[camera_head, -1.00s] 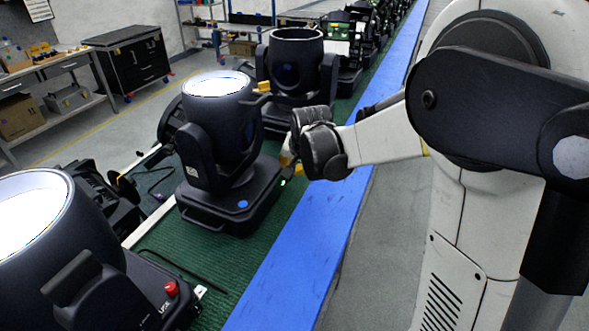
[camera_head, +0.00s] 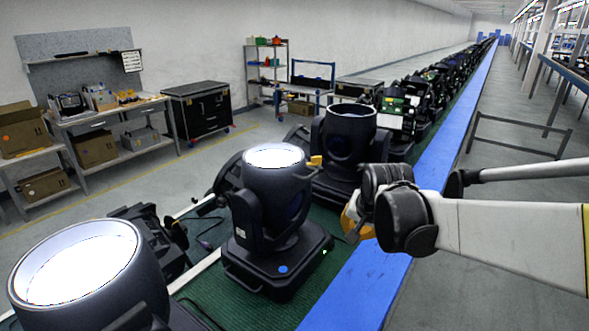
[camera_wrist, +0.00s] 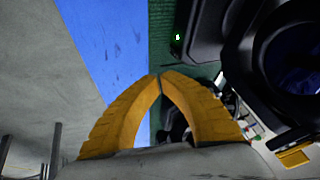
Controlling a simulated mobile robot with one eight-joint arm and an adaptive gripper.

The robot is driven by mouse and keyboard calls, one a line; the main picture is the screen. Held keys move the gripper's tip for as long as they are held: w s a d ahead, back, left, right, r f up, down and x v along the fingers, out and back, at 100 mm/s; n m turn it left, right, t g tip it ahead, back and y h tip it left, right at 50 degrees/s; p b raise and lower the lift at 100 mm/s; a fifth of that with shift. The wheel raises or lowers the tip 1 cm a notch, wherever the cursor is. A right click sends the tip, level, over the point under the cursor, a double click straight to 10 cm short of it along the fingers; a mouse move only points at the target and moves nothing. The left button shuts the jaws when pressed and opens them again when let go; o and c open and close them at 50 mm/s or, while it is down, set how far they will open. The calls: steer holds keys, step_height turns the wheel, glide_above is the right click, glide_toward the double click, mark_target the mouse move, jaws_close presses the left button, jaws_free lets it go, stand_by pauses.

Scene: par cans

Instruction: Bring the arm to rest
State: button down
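My gripper (camera_head: 349,224) is at the right of the lit middle lamp, in front of the blue edge strip of the conveyor, apart from the lamp as far as I can tell. My white arm reaches in from the right side of the head view, roughly level.
The middle lamp (camera_head: 272,205) stands upright on the green belt (camera_head: 232,308). A near lit lamp (camera_head: 92,275) and a dark lamp (camera_head: 348,150) flank it. The blue strip (camera_head: 365,284) runs along the belt.

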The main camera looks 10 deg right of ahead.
steer(key=s+a+f+n+b, duration=0.2)
steer(key=s+n, duration=0.1)
steer(key=s, duration=0.7)
steer(key=s+a+f+n+t+b, duration=0.1)
steer(key=s+a+f+n+b, duration=0.1)
steer(key=s, duration=0.9)
steer(key=shift+a+n+y+b, duration=0.3)
steer(key=shift+a+n+b, duration=0.35)
steer(key=shift+a+n, duration=0.2)
